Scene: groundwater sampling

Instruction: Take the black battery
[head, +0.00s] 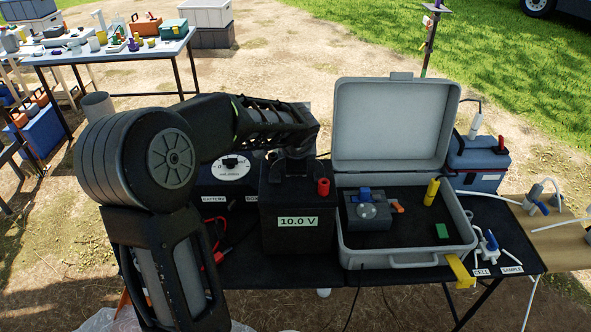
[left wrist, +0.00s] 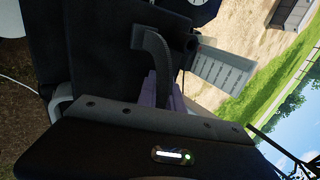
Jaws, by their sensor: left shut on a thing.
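The black battery (head: 290,225) is a dark block with a "10.0 V" label and a red terminal cap on top. It is upright near the table's front edge, left of the open grey case. I cannot tell if its base touches the table. My left gripper (head: 296,160) reaches over from the left and is shut on the battery's top handle. In the left wrist view, the dark curved handle (left wrist: 152,45) rises by the jaws, with the dark battery body beside it (left wrist: 105,60). The fingertips are mostly hidden. My right gripper is not in view.
The open grey case (head: 405,262) stands close right of the battery, lid up, with small instruments inside. A battery box with a dial (head: 231,168) is behind left. Red leads (head: 216,240) lie left.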

